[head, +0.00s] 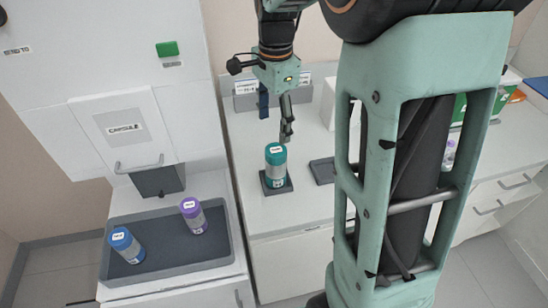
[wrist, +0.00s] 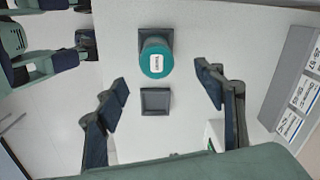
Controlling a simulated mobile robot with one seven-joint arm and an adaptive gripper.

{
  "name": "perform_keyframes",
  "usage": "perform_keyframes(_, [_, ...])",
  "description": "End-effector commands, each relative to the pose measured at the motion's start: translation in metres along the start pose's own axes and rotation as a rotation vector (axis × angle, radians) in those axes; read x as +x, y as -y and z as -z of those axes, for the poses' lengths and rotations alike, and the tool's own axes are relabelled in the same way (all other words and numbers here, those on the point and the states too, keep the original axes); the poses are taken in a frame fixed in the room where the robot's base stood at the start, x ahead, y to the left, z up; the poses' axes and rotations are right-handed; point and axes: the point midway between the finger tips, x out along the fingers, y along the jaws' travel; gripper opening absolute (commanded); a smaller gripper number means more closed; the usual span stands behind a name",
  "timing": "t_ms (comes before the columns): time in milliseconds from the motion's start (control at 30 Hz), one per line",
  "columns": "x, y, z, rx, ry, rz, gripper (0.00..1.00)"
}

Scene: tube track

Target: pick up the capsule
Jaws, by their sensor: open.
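A teal capsule (head: 275,163) with a grey band and a white label stands upright in a dark square holder (head: 287,187) on the white counter. Its teal top shows in the wrist view (wrist: 155,66). My gripper (head: 275,128) is open and empty, above the capsule and towards the back of the counter. In the wrist view the two fingers (wrist: 161,82) are spread wide on either side, with the capsule top ahead between them. A purple capsule (head: 194,216) and a blue capsule (head: 126,245) are in the dark tray at the left.
The dark tray (head: 166,272) lies below a dispenser door marked CAPSULE (head: 123,124). An empty dark square holder (head: 322,171) is beside the occupied one. A grey labelled rack (wrist: 291,88) lies right in the wrist view. My arm covers part of the counter.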

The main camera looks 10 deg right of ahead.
Motion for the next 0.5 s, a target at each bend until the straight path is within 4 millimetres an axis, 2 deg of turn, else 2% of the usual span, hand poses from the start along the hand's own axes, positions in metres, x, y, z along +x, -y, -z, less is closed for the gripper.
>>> perform_keyframes(167, [0.013,-0.012,-0.001,0.008,0.004,-0.040,0.63])
perform_keyframes(500, [0.061,-0.015,-0.001,0.008,0.004,-0.044,0.63])
